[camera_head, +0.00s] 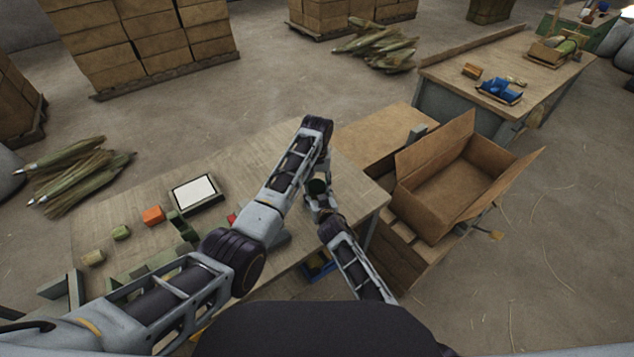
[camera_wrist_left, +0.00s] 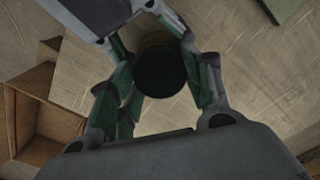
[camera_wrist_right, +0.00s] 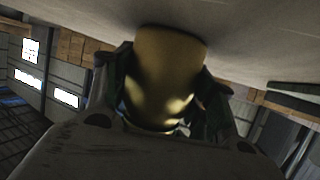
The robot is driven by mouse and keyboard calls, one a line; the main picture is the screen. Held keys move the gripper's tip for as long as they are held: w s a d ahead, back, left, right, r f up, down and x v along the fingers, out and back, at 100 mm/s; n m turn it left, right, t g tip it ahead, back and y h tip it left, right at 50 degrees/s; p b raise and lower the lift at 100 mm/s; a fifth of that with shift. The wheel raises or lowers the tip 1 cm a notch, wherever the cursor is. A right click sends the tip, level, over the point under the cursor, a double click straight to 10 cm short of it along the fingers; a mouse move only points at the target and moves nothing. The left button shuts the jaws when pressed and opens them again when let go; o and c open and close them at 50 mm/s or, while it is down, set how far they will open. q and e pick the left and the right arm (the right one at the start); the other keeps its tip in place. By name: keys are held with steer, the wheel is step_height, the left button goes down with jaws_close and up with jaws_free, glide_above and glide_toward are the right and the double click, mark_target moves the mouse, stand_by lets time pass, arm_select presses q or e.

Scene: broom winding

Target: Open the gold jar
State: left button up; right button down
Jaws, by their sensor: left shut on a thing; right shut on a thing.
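The gold jar (camera_wrist_right: 168,72) shows in the right wrist view as a shiny gold cylinder between the fingers of my right gripper (camera_wrist_right: 165,92), which is shut on its body. In the left wrist view, the jar's dark round lid (camera_wrist_left: 160,72) is between the green-padded fingers of my left gripper (camera_wrist_left: 158,80), which is shut on it. In the head view the dark lid (camera_head: 317,187) shows small near the table's right end, where both grippers meet; my arms hide most of the jar. I cannot tell whether the lid is loose.
The wooden table (camera_head: 270,150) carries a white-topped tray (camera_head: 195,191), an orange block (camera_head: 153,215) and green blocks (camera_head: 121,232) at left. An open cardboard box (camera_head: 445,185) stands at right. A second table (camera_head: 530,70) is behind it. The table's far middle is clear.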

arm_select(q)
steer(key=shift+n, duration=1.6)
steer(key=o, duration=1.1)
steer(key=shift+r, duration=0.1)
steer(key=shift+r, duration=2.15)
steer(key=shift+r, duration=0.1)
